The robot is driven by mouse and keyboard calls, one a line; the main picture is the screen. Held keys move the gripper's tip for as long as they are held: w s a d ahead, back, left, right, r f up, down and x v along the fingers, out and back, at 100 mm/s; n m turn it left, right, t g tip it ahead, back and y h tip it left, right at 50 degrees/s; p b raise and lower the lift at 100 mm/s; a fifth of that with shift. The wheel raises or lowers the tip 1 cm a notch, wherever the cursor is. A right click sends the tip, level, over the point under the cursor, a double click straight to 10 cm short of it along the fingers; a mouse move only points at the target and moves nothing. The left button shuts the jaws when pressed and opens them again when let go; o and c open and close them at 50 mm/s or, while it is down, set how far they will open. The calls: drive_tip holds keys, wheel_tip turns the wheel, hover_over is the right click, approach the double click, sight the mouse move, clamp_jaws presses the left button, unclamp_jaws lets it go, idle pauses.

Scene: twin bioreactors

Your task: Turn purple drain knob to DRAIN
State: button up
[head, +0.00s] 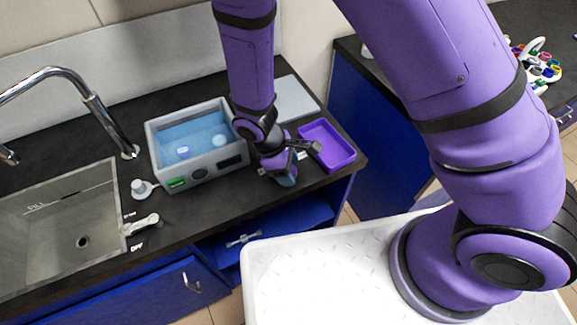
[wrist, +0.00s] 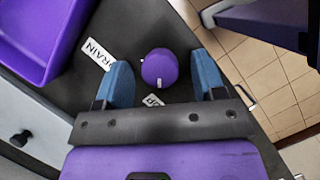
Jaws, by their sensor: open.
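My gripper (wrist: 164,82) is open, with one blue finger on each side of the knob and a gap on both sides. In the head view my gripper (head: 285,172) is low over the counter's front right part, and the knob is hidden there.
A purple tray (head: 328,146) stands right beside my gripper. A grey water bath (head: 197,142) is to the left, then a sink (head: 60,230) with a tap (head: 105,112). The counter's front edge is close to the knob, with tiled floor (wrist: 255,60) beyond.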

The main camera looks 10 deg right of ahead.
drive_tip(key=c, duration=0.9)
drive_tip(key=m, duration=0.2)
drive_tip(key=m+g, duration=0.1)
drive_tip(key=m, duration=0.1)
drive_tip(key=shift+w+d+g+y, duration=0.1)
drive_tip(key=shift+g+y, duration=0.2)
drive_tip(key=shift+y, duration=0.1)
drive_tip(key=m+g+y, duration=0.1)
drive_tip(key=m, duration=0.4)
drive_tip(key=m+y, duration=0.1)
drive_tip(key=m, duration=0.1)
drive_tip(key=m+y, duration=0.1)
drive_tip(key=m, duration=0.1)
drive_tip(key=shift+w+d+m+g, duration=0.1)
drive_tip(key=shift+d+m+g, duration=0.05)
drive_tip(key=shift+m+g, duration=0.15)
drive_tip(key=shift+m+y, duration=0.8)
drive_tip(key=shift+m, duration=1.3)
